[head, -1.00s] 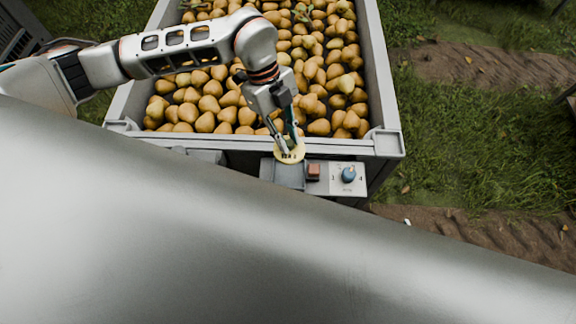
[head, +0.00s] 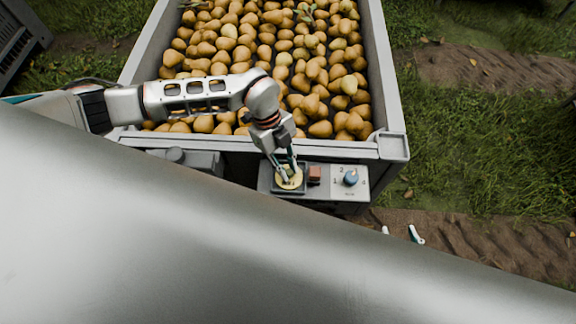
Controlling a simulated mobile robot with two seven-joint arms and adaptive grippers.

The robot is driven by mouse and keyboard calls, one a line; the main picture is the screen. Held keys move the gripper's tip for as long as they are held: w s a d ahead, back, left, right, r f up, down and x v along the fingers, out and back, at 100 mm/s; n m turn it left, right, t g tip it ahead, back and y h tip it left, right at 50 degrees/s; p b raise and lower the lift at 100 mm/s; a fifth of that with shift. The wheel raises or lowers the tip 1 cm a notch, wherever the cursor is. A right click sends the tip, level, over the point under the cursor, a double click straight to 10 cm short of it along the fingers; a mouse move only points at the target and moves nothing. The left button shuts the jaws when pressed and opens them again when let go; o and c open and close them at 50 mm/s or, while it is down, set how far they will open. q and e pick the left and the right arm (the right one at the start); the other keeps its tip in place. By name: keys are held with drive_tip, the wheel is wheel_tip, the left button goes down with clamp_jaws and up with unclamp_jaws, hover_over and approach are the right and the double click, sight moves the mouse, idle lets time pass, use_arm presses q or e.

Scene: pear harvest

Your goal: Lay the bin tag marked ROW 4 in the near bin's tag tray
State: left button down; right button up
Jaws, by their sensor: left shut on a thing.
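The bin tag (head: 291,183) is a round, pale yellow disc; its marking is too small to read now. It is at the dark-rimmed tag tray (head: 274,190) on the near side of the bin, within the tray's outline. I cannot tell whether it touches the tray floor. My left gripper (head: 291,176) points down and is shut on the tag, its fingers covering part of it. My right gripper (head: 401,232) shows only as two separated fingertips beyond the grey foreground body, open, with nothing seen between them.
The near bin (head: 393,95) is full of pears behind the tray. A red block (head: 314,174) and a blue knob (head: 350,177) on a numbered panel sit right of the tray. Grass and a dirt track (head: 490,75) lie to the right.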

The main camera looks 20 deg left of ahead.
use_arm(q)
drive_tip(key=shift+r, duration=0.1)
drive_tip(key=shift+f, duration=0.25)
drive_tip(key=c, duration=1.9)
unclamp_jaws()
drive_tip(key=p+v, duration=0.2)
drive_tip(key=v, duration=1)
drive_tip(key=shift+r, duration=0.25)
